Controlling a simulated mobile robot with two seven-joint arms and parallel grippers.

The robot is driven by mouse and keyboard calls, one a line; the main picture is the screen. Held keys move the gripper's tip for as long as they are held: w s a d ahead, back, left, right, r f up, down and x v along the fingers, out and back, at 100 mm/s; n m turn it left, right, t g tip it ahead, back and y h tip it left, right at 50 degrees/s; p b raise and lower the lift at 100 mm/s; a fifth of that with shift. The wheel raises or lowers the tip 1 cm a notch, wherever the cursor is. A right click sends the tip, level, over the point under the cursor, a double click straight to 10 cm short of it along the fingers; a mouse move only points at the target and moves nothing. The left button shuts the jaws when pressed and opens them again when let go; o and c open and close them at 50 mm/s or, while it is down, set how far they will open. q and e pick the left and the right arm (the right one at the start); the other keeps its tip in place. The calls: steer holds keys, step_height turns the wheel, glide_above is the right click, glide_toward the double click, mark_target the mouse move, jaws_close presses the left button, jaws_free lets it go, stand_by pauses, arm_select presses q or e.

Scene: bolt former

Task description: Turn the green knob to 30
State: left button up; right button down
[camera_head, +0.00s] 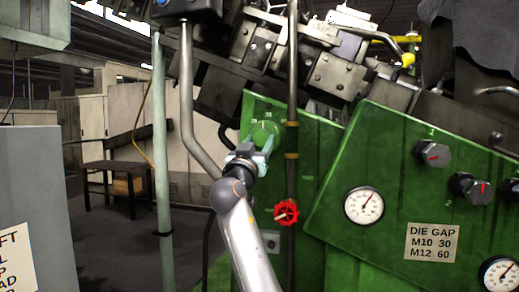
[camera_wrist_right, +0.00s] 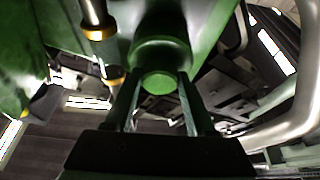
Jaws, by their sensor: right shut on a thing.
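The green knob (camera_head: 266,131) is on the green panel left of the vertical pipe, with a small white scale around it. In the head view my right gripper (camera_head: 259,148) reaches it from below and covers part of it. In the right wrist view the knob (camera_wrist_right: 160,62) is a round green cylinder, and the two fingers of my right gripper (camera_wrist_right: 160,95) stand on either side of its front end, shut on it. The scale's numbers are too small to read surely, and the knob's pointer cannot be made out. My left gripper is not in view.
A vertical pipe (camera_head: 291,170) with a red valve wheel (camera_head: 286,212) stands just right of my arm. A bent grey pipe (camera_head: 188,110) is on the left. The sloped green panel on the right has black knobs, a gauge (camera_head: 364,206) and a "DIE GAP M10 30, M12 60" label (camera_head: 432,242).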

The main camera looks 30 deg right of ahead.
stand_by(0.4)
steer(key=shift+c, duration=1.1)
jaws_free()
steer(key=b+v, duration=0.2)
steer(key=v, duration=1)
steer(key=shift+a, duration=0.25)
steer(key=shift+s+f, duration=0.1)
